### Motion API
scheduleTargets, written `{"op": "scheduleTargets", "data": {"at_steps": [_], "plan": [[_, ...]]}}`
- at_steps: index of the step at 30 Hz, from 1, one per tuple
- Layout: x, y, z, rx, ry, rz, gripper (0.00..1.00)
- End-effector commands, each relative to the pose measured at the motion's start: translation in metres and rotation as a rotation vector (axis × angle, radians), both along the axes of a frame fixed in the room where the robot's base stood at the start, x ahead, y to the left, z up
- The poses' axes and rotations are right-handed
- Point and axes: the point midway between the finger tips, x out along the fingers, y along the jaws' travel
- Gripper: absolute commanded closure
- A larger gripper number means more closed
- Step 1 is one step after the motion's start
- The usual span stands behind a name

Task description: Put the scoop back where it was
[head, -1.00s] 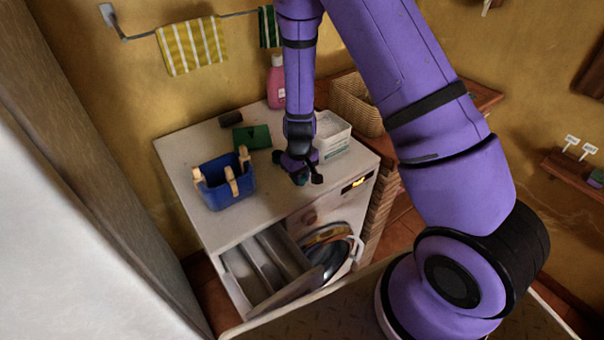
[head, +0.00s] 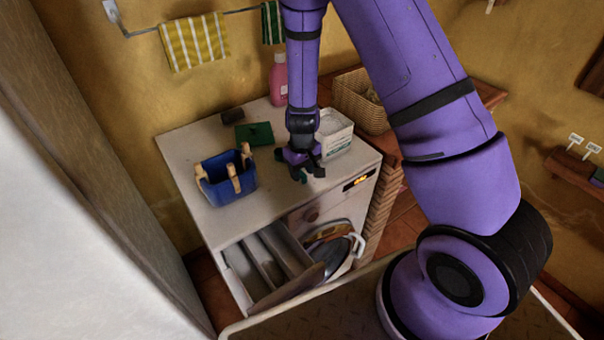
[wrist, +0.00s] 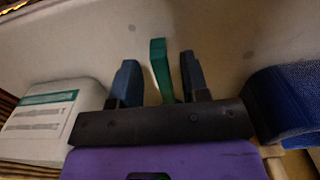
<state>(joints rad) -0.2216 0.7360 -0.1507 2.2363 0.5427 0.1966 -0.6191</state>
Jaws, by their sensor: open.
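A narrow green piece, seemingly the scoop's handle (wrist: 160,68), shows in the wrist view between my two dark fingers, with a gap on each side. My gripper (wrist: 158,80) is open around it. In the head view my gripper (head: 308,174) is low over the white counter top, pointing down. The rest of the scoop is hidden by my gripper. A white tub with a green label (head: 334,134) stands open just behind and right of my gripper; it also shows at the left of the wrist view (wrist: 50,118).
A blue caddy with wooden pegs (head: 228,180) stands left of my gripper. A green lid-like piece (head: 254,134), a dark block (head: 232,116) and a pink bottle (head: 278,82) are farther back. An open drawer (head: 268,262) juts out below the top's front edge.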

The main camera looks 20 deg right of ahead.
Motion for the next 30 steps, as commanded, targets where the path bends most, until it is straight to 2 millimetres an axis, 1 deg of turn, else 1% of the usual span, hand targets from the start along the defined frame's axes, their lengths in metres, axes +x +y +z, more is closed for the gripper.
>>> {"op": "scheduleTargets", "data": {"at_steps": [1,9,15,19,26,29,30], "plan": [[0.001,0.001,0.009,0.001,-0.003,0.004,0.58],[0.0,0.001,0.06,0.001,-0.005,0.004,0.58],[0.0,0.001,0.09,0.001,-0.004,0.003,0.58],[-0.001,0.001,0.102,0.0,-0.002,0.001,0.58],[-0.001,0.0,0.11,0.003,-0.001,0.001,0.58],[-0.003,0.001,0.124,0.018,-0.015,-0.007,0.58],[-0.004,0.001,0.133,0.028,-0.023,-0.012,0.58]]}}
